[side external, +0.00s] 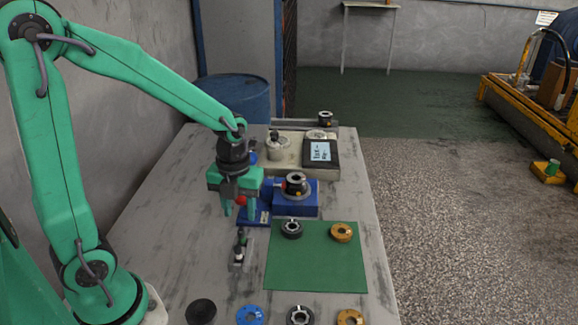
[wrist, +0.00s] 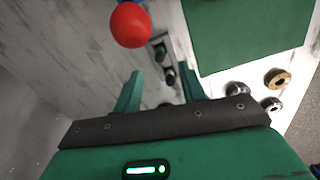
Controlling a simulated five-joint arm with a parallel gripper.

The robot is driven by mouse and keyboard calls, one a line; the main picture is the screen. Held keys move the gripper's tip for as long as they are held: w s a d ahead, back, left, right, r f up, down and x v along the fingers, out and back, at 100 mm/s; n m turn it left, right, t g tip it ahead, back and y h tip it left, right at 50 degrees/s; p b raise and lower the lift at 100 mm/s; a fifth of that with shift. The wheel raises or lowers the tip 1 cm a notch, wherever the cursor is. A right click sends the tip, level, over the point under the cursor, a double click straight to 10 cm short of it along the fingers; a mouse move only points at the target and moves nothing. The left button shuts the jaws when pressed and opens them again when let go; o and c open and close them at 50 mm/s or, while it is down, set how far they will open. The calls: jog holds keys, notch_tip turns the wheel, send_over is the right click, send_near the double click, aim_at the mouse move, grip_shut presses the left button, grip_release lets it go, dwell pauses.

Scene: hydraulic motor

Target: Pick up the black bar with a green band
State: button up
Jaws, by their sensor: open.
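A small dark bar with a green band (side external: 242,241) sits on a narrow grey plate on the table, below and in front of my gripper. In the wrist view the green-banded bar (wrist: 160,50) shows beyond the fingertips, with another dark, silver-tipped piece (wrist: 170,76) beside it on the same plate. My gripper (side external: 240,211) hangs above the table with its fingers pointing down. In the wrist view the green fingers (wrist: 160,88) are spread apart with nothing between them. The bar's exact tilt is too small to tell.
A red ball knob (wrist: 130,25) stands close to my gripper, by the blue fixture (side external: 295,200). A green mat (side external: 315,265) with black and orange rings lies to the right. Several round parts line the front edge. A beige device (side external: 285,150) stands behind.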

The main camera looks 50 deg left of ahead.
aim_at(241, 230)
jog(key=shift+f, duration=1.35)
jog(key=shift+s+d+f, duration=0.1)
jog(key=shift+f, duration=2.5)
grip_shut()
